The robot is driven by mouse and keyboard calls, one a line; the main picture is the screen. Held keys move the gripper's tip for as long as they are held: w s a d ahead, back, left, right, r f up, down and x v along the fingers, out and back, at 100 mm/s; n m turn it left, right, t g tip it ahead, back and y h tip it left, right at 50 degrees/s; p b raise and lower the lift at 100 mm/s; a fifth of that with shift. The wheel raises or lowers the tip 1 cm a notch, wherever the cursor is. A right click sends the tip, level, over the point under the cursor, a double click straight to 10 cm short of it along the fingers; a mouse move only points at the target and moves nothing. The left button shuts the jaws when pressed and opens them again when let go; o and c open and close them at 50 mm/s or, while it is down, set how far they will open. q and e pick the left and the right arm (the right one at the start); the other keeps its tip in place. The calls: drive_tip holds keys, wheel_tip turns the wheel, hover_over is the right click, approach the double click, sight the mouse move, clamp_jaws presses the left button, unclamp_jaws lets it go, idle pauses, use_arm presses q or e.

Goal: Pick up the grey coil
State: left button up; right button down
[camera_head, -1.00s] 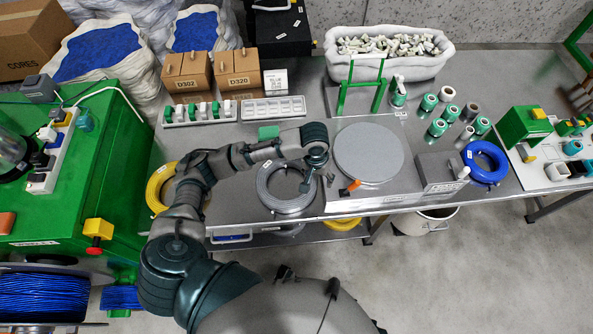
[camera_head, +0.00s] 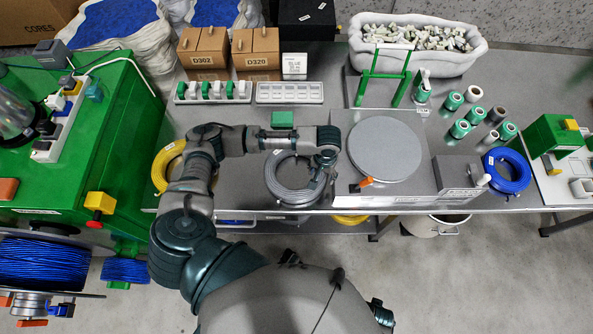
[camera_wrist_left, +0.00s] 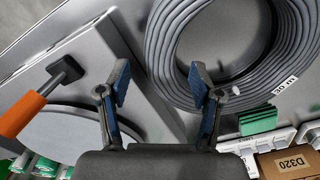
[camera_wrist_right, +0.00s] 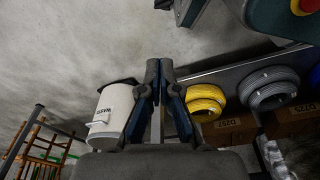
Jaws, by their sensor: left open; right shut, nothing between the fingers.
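The grey coil (camera_head: 271,178) lies flat on the metal bench, left of the round grey turntable plate. My left gripper (camera_head: 318,182) points down at the coil's right side. In the left wrist view, the gripper (camera_wrist_left: 160,82) is open and empty. One fingertip overlaps the band of the grey coil (camera_wrist_left: 162,42) and the other is outside it, over the bench side. I cannot tell whether they touch the coil. My right gripper (camera_wrist_right: 158,85) is shut and empty, low beside the bench; the head view does not show it.
The turntable (camera_head: 385,150) with an orange-handled lever (camera_head: 366,182) stands close to the right. A yellow coil (camera_head: 160,172) lies left, a blue coil (camera_head: 521,172) far right. A white bin (camera_wrist_right: 112,112) and lower-shelf yellow (camera_wrist_right: 206,98) and grey (camera_wrist_right: 268,90) coils show near my right gripper.

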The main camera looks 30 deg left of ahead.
sight(320, 179)
use_arm(q)
drive_tip(key=f+b, duration=0.1)
drive_tip(key=f, duration=0.3)
drive_tip(key=shift+a+f, duration=0.15)
drive_tip(key=shift+a, duration=0.05)
drive_tip(key=shift+d+f, duration=0.1)
drive_tip(key=shift+f, duration=0.15)
drive_tip(key=shift+r, duration=0.1)
clamp_jaws()
use_arm(e)
drive_tip(key=r, duration=0.1)
drive_tip(key=w+r, duration=0.1)
drive_tip(key=shift+w+r, duration=0.3)
drive_tip(key=shift+r, duration=0.1)
